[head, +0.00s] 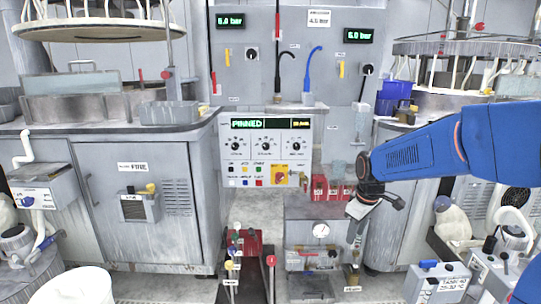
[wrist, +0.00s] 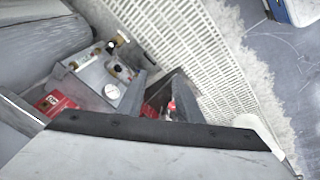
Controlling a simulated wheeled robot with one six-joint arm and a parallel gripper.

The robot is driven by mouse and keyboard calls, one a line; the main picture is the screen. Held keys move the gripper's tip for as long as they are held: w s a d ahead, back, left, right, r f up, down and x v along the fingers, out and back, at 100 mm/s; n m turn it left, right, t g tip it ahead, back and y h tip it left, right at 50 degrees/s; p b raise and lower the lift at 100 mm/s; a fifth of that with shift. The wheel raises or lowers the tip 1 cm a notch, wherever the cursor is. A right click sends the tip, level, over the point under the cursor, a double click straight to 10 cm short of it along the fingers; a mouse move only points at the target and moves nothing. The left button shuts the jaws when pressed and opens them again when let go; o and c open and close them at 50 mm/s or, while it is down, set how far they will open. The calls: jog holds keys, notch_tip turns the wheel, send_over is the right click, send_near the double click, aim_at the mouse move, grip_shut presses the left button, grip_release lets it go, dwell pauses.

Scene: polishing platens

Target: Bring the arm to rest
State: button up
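My blue arm (head: 430,150) reaches in from the right edge of the head view, in front of the right-hand machine. My gripper (head: 354,238) hangs from its dark wrist, pointing down, in front of the low grey unit below the control panel. In the wrist view two grey fingers stand apart, and my gripper (wrist: 158,90) looks open. Nothing is held between them; a red-tipped part shows beyond the gap. Much of the lower wrist view is filled by a close grey surface with a dark edge.
The low unit with a round gauge (head: 321,231) and red boxes (head: 320,187) is close by my gripper. The control panel (head: 265,150) reads PINNED. A tank controller (head: 438,284) stands at lower right. A white bin (head: 72,288) is at lower left.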

jog(key=s+d+r+m+t, duration=0.1)
jog(key=s+m, duration=0.3)
jog(key=s, duration=1.1)
jog(key=s+d+r+m+t, duration=0.1)
jog(key=s+m, duration=0.3)
jog(key=s, duration=1.2)
jog(key=shift+r, duration=0.7)
jog(key=shift+o, duration=0.4)
